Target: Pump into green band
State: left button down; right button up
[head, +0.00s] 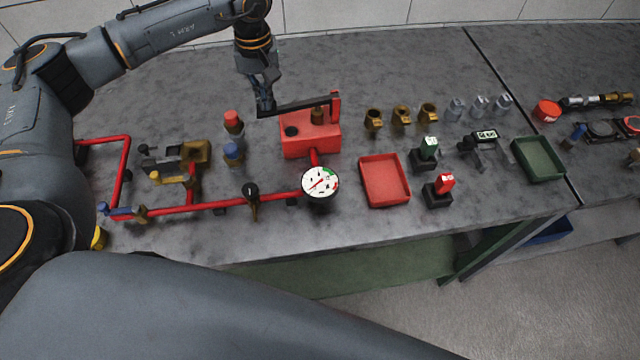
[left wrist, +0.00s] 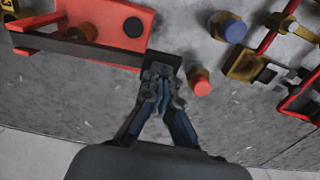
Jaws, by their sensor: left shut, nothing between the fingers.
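The red pump box (head: 310,146) stands on the bench, with its dark lever (head: 298,106) running left from a red upright post. My left gripper (head: 264,108) is shut and empty at the lever's free end. In the left wrist view the fingertips (left wrist: 161,78) meet or nearly meet the dark end plate of the lever (left wrist: 85,50); I cannot tell if they touch. The round white gauge (head: 320,182) sits in front of the pump, with a green band at its upper right. Its thin needle is too small to read surely. My right gripper is out of view.
Red pipes (head: 222,207) with a black-handled valve (head: 251,192) run left of the gauge. Red-topped (head: 233,122) and blue-topped (head: 233,154) fittings stand left of the pump. A red tray (head: 384,202), brass fittings (head: 401,114) and a green tray (head: 516,142) are to the right.

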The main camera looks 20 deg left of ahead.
pick_arm(q)
jog(key=shift+f+b, duration=1.2)
jog(key=shift+f, duration=0.55)
jog(key=shift+r, duration=0.1)
jog(key=shift+r+p, duration=1.75)
jog(key=shift+r, duration=1.1)
jog(key=shift+f, duration=0.1)
